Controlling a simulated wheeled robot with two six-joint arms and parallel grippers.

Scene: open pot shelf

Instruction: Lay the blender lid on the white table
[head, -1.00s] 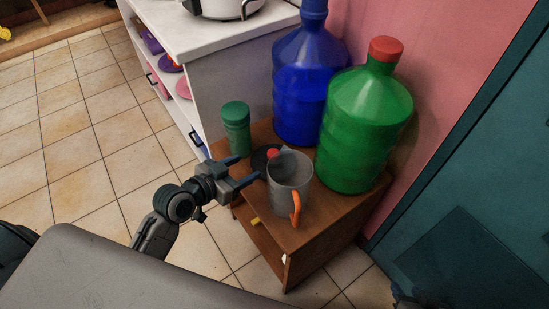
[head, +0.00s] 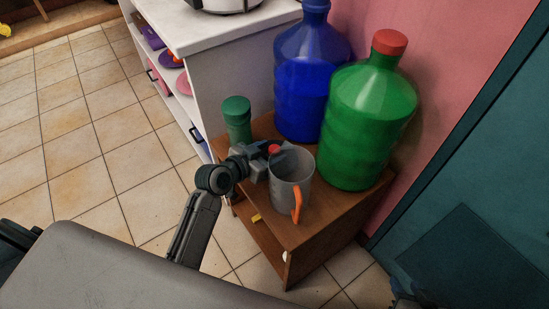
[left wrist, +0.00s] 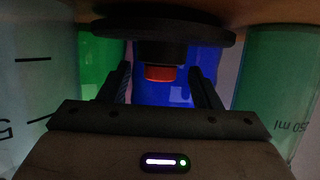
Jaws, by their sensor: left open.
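The blender lid is a dark disc with a red knob (head: 274,149), on the small brown table between the blender jug and the green shaker. In the left wrist view, which is upside down, the lid (left wrist: 165,28) is at the top and its red knob is between my fingers. My left gripper (head: 272,153) is open around the knob, with gaps on both sides. Most of the disc is hidden by the gripper in the head view. The white table (head: 225,28) stands behind. A dark part at the bottom edge seems to be my right gripper (head: 400,300), mostly cut off.
The grey jug (head: 290,178) with an orange handle stands right beside the gripper, and the green shaker (head: 237,122) on its other side. Blue (head: 308,90) and green (head: 365,125) bottles stand behind. A white appliance (head: 225,5) occupies part of the white top; its front is clear.

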